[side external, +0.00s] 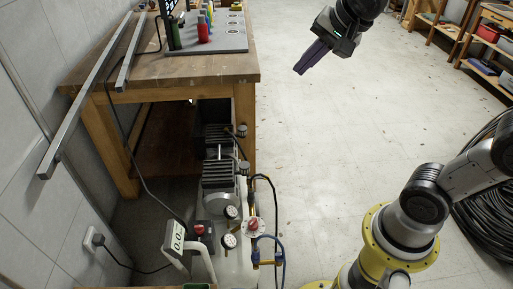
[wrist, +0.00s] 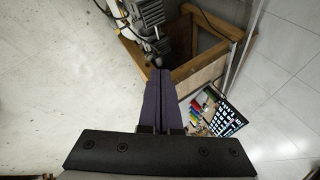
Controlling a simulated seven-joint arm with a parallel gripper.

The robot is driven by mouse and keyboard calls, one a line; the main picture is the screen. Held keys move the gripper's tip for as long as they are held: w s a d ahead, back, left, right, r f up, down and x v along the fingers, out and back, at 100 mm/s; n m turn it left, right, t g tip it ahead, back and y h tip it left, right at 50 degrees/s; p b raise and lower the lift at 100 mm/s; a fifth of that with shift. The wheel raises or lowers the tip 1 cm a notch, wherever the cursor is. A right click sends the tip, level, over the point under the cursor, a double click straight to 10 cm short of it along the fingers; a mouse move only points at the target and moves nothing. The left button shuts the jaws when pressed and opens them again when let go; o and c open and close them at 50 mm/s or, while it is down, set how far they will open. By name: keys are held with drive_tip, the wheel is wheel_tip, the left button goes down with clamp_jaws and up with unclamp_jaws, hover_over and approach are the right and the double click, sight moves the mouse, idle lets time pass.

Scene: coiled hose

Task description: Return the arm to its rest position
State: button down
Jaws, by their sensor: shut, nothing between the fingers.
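My gripper (side external: 303,68) is at the upper middle of the side external view, in the air over the open floor to the right of the workbench. Its long purple fingers point down and to the left. In the wrist view the fingers (wrist: 160,75) lie together, shut with nothing between them. My gripper appears apart from everything around it.
A wooden workbench (side external: 180,70) with a grey board (side external: 215,42) and coloured items stands at the left. A compressor (side external: 220,180) with gauges and hoses sits below. A coiled black hose (side external: 485,205) lies at the right. Shelves (side external: 500,62) stand at the back right. The middle floor is clear.

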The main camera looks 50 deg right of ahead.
drive_tip(key=s+f+n, duration=0.4)
drive_tip(key=s+n, duration=0.2)
drive_tip(key=s, duration=0.1)
drive_tip(key=s+a+f+n+g, duration=0.1)
drive_tip(key=s+f+n, duration=0.2)
drive_tip(key=s+n, duration=0.4)
drive_tip(key=shift+s+a+f+n, duration=0.2)
drive_tip(key=shift+s+f+n, duration=0.1)
drive_tip(key=shift+s+f, duration=0.15)
drive_tip(key=shift+r, duration=0.1)
idle(1.0)
